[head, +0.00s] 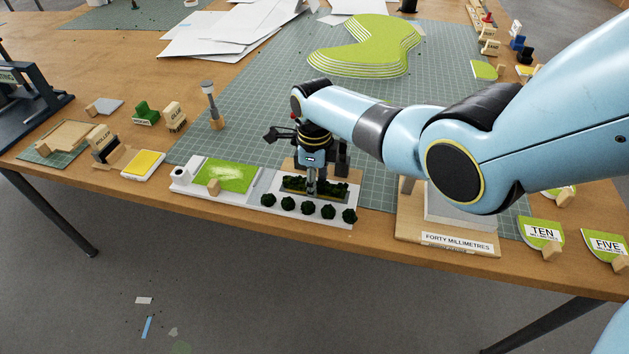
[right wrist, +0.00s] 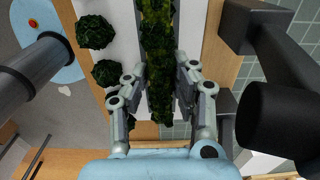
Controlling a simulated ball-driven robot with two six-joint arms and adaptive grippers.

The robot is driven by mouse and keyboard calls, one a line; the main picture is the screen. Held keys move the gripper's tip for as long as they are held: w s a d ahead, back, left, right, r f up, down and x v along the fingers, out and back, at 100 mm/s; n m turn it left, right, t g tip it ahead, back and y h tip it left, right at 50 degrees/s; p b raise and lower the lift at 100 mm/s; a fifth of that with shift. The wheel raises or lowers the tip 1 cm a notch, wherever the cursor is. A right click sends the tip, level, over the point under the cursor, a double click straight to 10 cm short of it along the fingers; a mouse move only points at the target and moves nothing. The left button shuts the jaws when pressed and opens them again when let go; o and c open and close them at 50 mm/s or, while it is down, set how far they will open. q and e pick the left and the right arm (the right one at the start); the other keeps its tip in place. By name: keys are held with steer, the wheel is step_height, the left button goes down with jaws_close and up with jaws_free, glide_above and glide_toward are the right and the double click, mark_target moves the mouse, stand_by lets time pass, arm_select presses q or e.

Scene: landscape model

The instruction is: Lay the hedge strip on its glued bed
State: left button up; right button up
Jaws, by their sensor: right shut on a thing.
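My right gripper (head: 311,186) points down over the right part of a white model base (head: 343,222). It is shut on the dark green hedge strip (head: 297,184), gripping across its width near its middle. In the right wrist view the hedge strip (right wrist: 157,45) runs lengthwise between the fingers (right wrist: 160,95). The hedge lies just behind a row of round dark bushes (head: 308,208). Its underside is hidden, so I cannot tell whether it touches the bed. My left gripper is not in view.
A green patch with pale specks (head: 226,174) fills the base's left part. A wooden block labelled FORTY MILLIMETRES (head: 456,242) stands to the right. A mallet-like tool (head: 212,105) stands behind left. The green cutting mat (head: 270,100) is mostly clear toward the layered green landform (head: 368,45).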

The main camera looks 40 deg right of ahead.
steer(key=shift+f, duration=0.1)
stand_by(0.5)
steer(key=o, duration=0.9)
steer(key=shift+c, duration=0.2)
step_height(320, 180, up, 7)
steer(key=p, duration=0.7)
steer(key=shift+p, duration=0.3)
